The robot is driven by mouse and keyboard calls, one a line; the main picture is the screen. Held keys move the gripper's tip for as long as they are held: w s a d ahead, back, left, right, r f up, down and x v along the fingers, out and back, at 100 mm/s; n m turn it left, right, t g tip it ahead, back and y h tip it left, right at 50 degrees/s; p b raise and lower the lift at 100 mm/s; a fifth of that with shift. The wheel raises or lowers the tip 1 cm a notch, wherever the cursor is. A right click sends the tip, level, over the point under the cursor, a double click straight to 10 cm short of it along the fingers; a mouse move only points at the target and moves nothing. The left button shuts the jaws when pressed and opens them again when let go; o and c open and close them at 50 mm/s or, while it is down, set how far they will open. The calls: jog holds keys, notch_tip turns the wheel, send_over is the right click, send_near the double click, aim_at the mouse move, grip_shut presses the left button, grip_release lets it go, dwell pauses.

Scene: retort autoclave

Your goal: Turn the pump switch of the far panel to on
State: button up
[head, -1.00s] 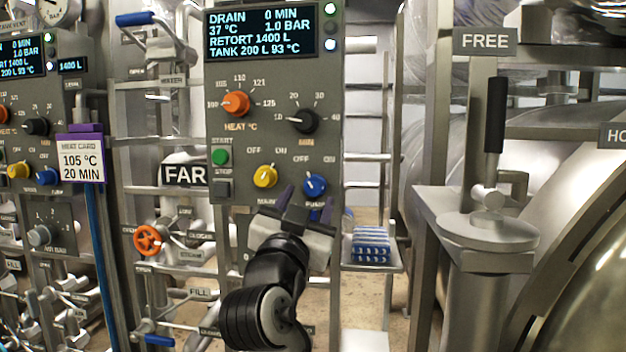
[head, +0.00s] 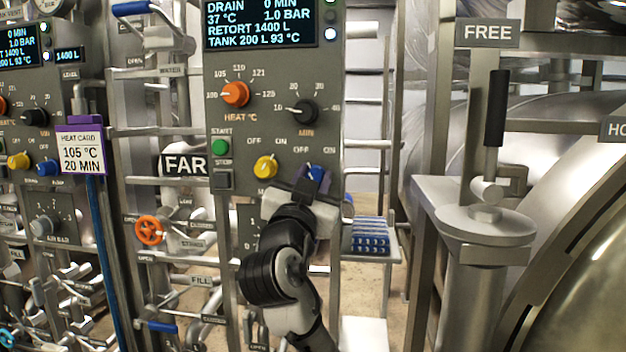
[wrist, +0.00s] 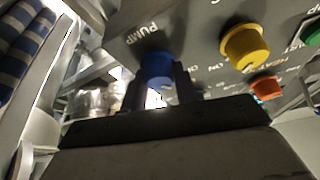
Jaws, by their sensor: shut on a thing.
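The far panel (head: 275,120) is a grey upright box with a display on top, beside the sign marked FAR (head: 185,165). Its pump switch (head: 316,173) is a blue knob at the lower right, partly hidden by my fingers. In the wrist view the blue knob (wrist: 156,66) sits beside the word PUMP, between my two fingers. My gripper (head: 308,181) reaches up to the panel from below and is shut on this knob. My gripper also shows in the wrist view (wrist: 160,85). The knob's pointer is hidden, so its setting cannot be told.
A yellow knob (head: 265,167) is just left of the pump switch. Above are an orange heat knob (head: 235,94) and a black minute knob (head: 303,111). Green start button (head: 220,146) is at left. A shelf with blue striped packs (head: 370,236) stands right of the panel.

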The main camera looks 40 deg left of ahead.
jog(key=shift+m, duration=0.4)
jog(key=m+h+b, duration=0.1)
jog(key=m, duration=0.2)
jog(key=m+h+b, duration=0.1)
jog(key=m+h, duration=0.1)
jog(key=m, duration=0.2)
jog(key=shift+f+h, duration=0.1)
jog(key=shift+h, duration=0.2)
jog(key=m+h, duration=0.1)
jog(key=m, duration=0.2)
jog(key=m+g+h, duration=0.1)
jog(key=m, duration=0.3)
jog(key=shift+b, duration=0.4)
jog(key=shift+g+h, duration=0.3)
jog(key=o, duration=1)
